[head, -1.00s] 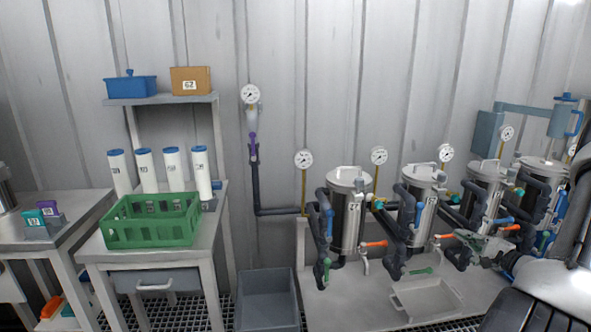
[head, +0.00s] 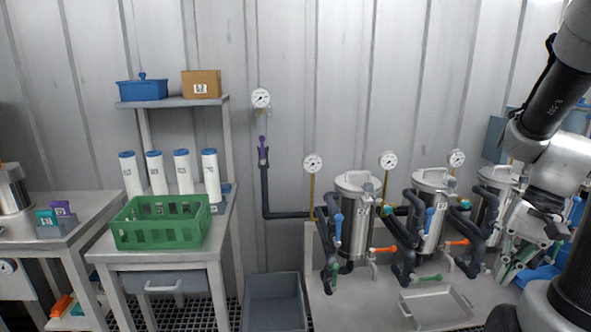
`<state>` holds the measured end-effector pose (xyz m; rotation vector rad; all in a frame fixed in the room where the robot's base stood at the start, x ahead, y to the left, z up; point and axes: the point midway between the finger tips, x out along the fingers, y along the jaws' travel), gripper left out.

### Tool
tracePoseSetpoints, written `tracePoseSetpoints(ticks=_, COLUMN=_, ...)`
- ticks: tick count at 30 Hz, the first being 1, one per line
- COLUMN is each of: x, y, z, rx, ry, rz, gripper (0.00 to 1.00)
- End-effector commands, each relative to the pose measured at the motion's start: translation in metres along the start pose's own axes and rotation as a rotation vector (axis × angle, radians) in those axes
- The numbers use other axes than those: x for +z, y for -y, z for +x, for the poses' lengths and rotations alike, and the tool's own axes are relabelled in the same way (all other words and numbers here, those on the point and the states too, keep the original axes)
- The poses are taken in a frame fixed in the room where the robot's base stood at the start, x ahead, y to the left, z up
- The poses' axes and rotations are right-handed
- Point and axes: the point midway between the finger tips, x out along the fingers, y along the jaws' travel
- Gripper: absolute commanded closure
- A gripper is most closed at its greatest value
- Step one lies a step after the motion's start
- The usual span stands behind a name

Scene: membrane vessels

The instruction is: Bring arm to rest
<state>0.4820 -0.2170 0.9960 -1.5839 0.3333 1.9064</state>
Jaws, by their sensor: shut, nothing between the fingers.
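My arm stands upright at the right edge of the head view and bends down to my gripper (head: 508,268). My gripper points downward in front of the rightmost vessels and is shut, with nothing held. It partly hides the vessels and piping behind it. Steel membrane vessels stand in a row to its left: one (head: 357,225) nearest the middle, another (head: 430,215) beside it, and a third (head: 488,200) close to the arm. I cannot tell from this view how far my gripper is from the pipes.
A dark grey bin (head: 273,305) sits on the floor grating. A green crate (head: 160,235) stands on the left bench, with white cartridges (head: 183,172) behind it. A shallow tray (head: 437,307) lies before the vessels. A blue item (head: 538,280) lies low near my gripper.

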Motion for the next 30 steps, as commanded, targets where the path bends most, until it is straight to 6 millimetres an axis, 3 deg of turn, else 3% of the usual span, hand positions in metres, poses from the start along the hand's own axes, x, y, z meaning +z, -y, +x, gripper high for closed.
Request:
tracePoseSetpoints(ticks=6, x=0.036, y=0.012, z=-0.052, rx=0.183, ry=-0.252, rz=-0.317, gripper=1.00)
tracePoseSetpoints(ticks=15, x=0.079, y=0.051, z=-0.092, rx=0.168, ry=-0.510, rz=-0.616, gripper=1.00)
tracePoseSetpoints(ticks=20, x=0.086, y=0.063, z=-0.097, rx=0.149, ry=-0.540, rz=-0.681, gripper=1.00)
tracePoseSetpoints(ticks=30, x=0.086, y=0.064, z=-0.096, rx=0.149, ry=-0.536, rz=-0.683, gripper=1.00)
